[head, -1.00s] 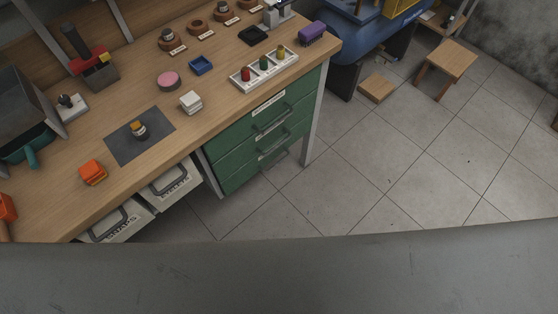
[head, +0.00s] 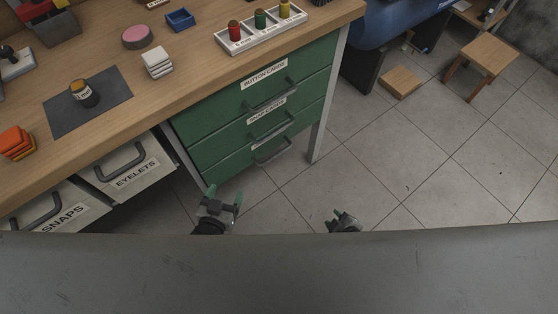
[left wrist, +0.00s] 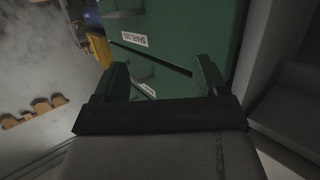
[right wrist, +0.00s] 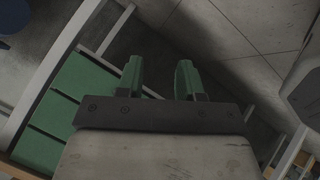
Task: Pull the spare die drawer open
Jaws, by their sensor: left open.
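The green drawer cabinet has three stacked drawers in the head view. The lowest one, the spare die drawer (head: 226,171), looks shut, with a dark bar handle (head: 272,151). Its "SPARE DIES" label (left wrist: 134,39) shows in the left wrist view. My left gripper (head: 224,193) is open and empty, low in front of the cabinet's left part; its green fingers (left wrist: 163,72) frame part of the green front. I cannot tell its exact distance from the handle. My right gripper (head: 346,214) is open and empty (right wrist: 158,70), right of the cabinet over the floor.
Above are the button cards drawer (head: 220,105) and the snap cards drawer (head: 225,142), both shut. Bins for eyelets (head: 115,182) and snaps (head: 45,215) sit under the workbench (head: 190,60) at left. A metal leg (head: 325,120) stands right of the drawers.

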